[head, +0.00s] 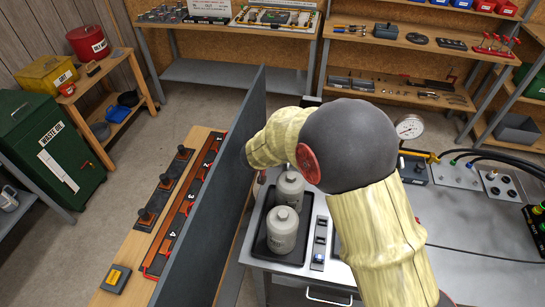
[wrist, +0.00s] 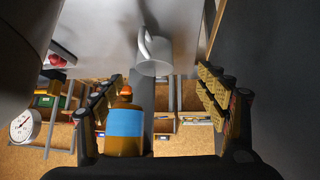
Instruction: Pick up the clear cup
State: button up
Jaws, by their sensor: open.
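A pale cup (wrist: 154,62) with a handle shows in the wrist view, at the upper middle beside a light grey surface. I cannot tell if it is clear. My gripper (wrist: 160,80) is open, its two fingers spread left and right, with the cup beyond and between the tips, apart from them. An amber bottle (wrist: 125,122) with a blue label and orange cap shows nearer, close to the left finger; I cannot tell if they touch. In the head view my gripper is hidden behind my arm, and I do not see the cup.
In the head view a tall grey panel (head: 215,215) stands left of my arm. A dark tray (head: 258,246) holds two pale bottles (head: 283,232) on the metal bench (head: 480,270). A gauge (head: 409,127) stands at the back. A wooden bench (head: 121,268) lies beyond the panel.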

jog(key=b+x, duration=0.1)
jog(key=x, duration=0.1)
jog(key=shift+w+d+f, duration=0.1)
jog(key=shift+d+f, duration=0.1)
jog(key=shift+f, duration=0.1)
jog(key=b+x, duration=0.1)
jog(key=x, duration=0.1)
jog(key=b+x, duration=0.1)
jog(key=x, duration=0.1)
jog(key=shift+w+d, duration=0.25)
jog(key=shift+d, duration=0.25)
jog(key=shift+w+f, duration=0.2)
jog(key=shift+w, duration=0.05)
jog(key=shift+r, duration=0.15)
jog(key=shift+c, duration=0.3)
jog(key=shift+c, duration=1.2)
jog(key=c, duration=0.9)
